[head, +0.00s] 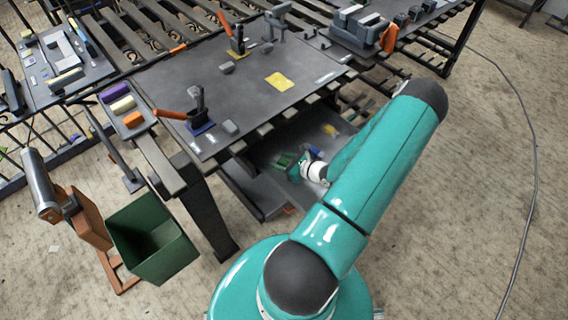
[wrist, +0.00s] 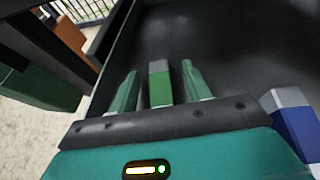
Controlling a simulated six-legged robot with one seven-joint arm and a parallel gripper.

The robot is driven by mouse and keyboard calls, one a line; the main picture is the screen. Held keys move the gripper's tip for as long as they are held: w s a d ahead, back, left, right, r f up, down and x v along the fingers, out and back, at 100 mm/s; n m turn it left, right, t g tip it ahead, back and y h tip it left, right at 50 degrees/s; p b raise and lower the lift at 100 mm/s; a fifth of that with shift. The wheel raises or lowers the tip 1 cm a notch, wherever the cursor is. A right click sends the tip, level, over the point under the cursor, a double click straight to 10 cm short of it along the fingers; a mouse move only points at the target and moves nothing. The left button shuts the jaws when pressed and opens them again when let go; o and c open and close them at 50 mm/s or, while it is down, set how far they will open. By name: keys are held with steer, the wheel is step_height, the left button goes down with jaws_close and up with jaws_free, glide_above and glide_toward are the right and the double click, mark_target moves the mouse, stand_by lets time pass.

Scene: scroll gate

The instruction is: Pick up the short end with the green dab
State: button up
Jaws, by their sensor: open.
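The short end with the green dab (wrist: 160,86) lies on the dark lower tray in the wrist view. It is a grey bar with a green near part. My gripper (wrist: 160,84) is open, with one finger on each side of it; narrow gaps show, and I see no clear contact. In the head view my gripper (head: 285,161) reaches under the table top to the lower tray (head: 258,186); the green-dabbed end cannot be told from the fingers there.
A blue-dabbed piece (wrist: 294,122) lies close on the right; it also shows in the head view (head: 315,151). A yellow-dabbed piece (head: 330,130) lies farther back. The table top (head: 190,85) overhangs the tray. A green bin (head: 152,242) stands at the left.

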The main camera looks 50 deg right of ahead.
steer(key=shift+c, duration=0.2)
jaws_close()
steer(key=shift+r, duration=0.1)
